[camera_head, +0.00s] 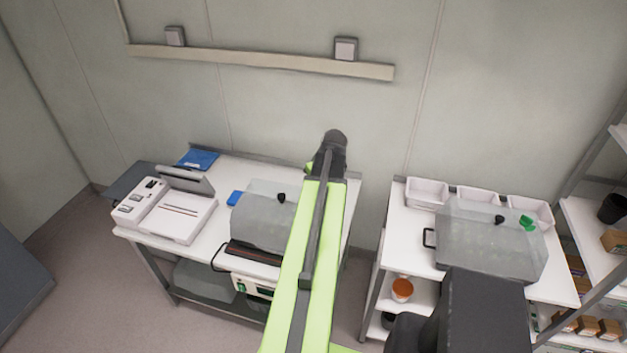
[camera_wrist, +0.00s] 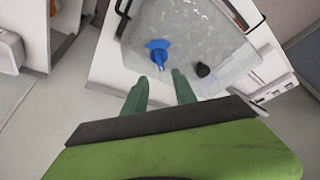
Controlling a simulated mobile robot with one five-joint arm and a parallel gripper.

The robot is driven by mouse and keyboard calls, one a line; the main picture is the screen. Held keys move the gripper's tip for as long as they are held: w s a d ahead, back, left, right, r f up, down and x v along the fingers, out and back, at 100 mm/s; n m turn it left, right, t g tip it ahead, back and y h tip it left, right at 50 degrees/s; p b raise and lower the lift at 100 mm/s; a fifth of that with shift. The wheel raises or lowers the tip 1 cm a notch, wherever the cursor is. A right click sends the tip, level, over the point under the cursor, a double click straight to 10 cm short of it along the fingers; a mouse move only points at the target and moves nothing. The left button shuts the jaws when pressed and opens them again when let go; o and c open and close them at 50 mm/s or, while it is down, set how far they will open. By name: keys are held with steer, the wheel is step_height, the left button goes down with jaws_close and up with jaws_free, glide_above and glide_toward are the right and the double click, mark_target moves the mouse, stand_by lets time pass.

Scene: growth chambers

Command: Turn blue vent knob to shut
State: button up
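The blue vent knob (camera_wrist: 157,52) sits on a clear, speckled lid (camera_wrist: 190,25) in the wrist view. Its narrow handle points down toward my gripper. My gripper (camera_wrist: 160,76) is open, its two green fingers apart and empty. The fingertips are just below the knob in the picture; I cannot tell whether they touch it. A small black knob (camera_wrist: 203,70) is on the same lid, right of the fingers. In the head view a blue piece (camera_head: 236,198) shows at the left of the left lid (camera_head: 262,222); my arm hides my gripper there.
The left bench also holds a white device (camera_head: 180,217) and a blue folded item (camera_head: 198,159). A second clear lid (camera_head: 480,250) with a green knob (camera_head: 527,222) stands on the right bench before white trays (camera_head: 427,192). A shelf rack stands far right.

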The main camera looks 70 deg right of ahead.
steer(key=p+v, duration=0.6)
steer(key=v, duration=0.2)
steer(key=shift+r, duration=0.3)
steer(key=shift+s+a, duration=0.1)
